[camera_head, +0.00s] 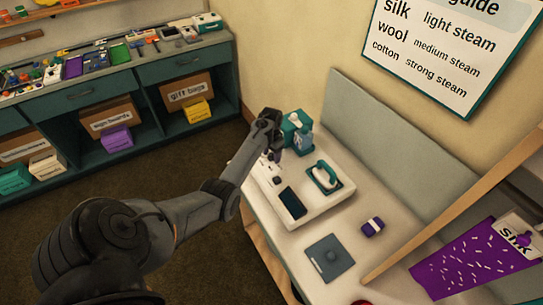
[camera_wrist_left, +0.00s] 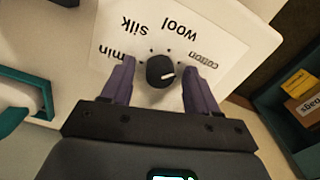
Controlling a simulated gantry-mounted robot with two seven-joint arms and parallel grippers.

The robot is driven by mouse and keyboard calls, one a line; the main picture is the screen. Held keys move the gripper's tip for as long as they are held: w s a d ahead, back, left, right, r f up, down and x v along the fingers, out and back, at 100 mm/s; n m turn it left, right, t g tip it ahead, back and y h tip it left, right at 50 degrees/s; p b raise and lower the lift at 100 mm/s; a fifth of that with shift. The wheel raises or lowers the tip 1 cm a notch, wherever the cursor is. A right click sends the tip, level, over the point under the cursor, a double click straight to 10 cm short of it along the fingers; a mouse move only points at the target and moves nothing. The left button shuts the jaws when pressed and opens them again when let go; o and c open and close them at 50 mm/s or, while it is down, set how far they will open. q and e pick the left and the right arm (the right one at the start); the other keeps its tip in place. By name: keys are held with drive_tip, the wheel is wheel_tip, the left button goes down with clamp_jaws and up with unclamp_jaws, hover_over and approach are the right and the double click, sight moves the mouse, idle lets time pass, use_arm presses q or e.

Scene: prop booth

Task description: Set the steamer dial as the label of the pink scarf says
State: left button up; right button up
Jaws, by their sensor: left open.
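The steamer dial (camera_wrist_left: 160,70) is a round black knob with a white mark, on a white panel printed min, silk, wool and cotton. The mark points right, roughly toward cotton. My left gripper (camera_wrist_left: 158,82) is open, its two fingers on either side of the dial; whether they touch it I cannot tell. In the head view my left gripper (camera_head: 271,157) is over the far end of the white steamer (camera_head: 307,207) and hides the dial. A purple scarf with pale flecks (camera_head: 470,262) hangs at the right; its label (camera_head: 516,238) appears to read silk. No plainly pink scarf shows.
A wall guide (camera_head: 440,45) lists silk light, wool medium and cotton strong steam. A teal-and-white handle (camera_head: 324,178), a grey square (camera_head: 328,258) and a purple-and-white block (camera_head: 373,227) are nearby. A wooden bar crosses the right.

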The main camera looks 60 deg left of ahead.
sight(272, 155)
use_arm(q)
drive_tip(key=c, duration=1)
drive_tip(key=shift+r+m+p, duration=0.2)
drive_tip(key=shift+m+p, duration=0.1)
drive_tip(key=shift+p, duration=0.25)
drive_tip(key=shift+c, duration=0.2)
drive_tip(key=shift+m+p, duration=0.3)
drive_tip(key=shift+p, duration=0.05)
drive_tip(key=shift+f, duration=0.15)
drive_tip(key=o, duration=1)
drive_tip(key=shift+o, duration=0.2)
wheel_tip(272, 155, up, 11)
drive_tip(key=shift+p, duration=0.45)
